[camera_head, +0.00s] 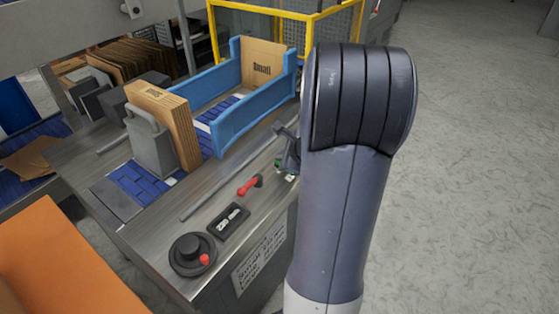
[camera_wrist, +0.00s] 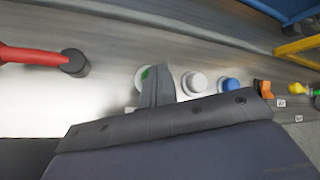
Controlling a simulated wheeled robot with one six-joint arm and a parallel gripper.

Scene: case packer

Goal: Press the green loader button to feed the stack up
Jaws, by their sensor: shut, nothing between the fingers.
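The green loader button (camera_wrist: 145,73) shows in the wrist view as a small green patch in a pale ring, mostly hidden by my gripper (camera_wrist: 159,78). The finger end overlaps the button in the picture; I cannot tell whether it touches. My gripper is shut and empty. In the head view my gripper (camera_head: 287,134) is partly hidden behind my arm, over the panel's right edge. A bit of green (camera_head: 278,162) shows just below it. The stack of brown cartons (camera_head: 172,124) stands upright on the blue conveyor, behind a grey pusher block.
In the wrist view a white button (camera_wrist: 194,82), a blue button (camera_wrist: 229,85) and an orange switch (camera_wrist: 262,87) line up to the right. A red lever (camera_head: 250,185), a display (camera_head: 229,221) and a black knob (camera_head: 191,252) sit on the panel. Blue guides (camera_head: 240,122) stand behind.

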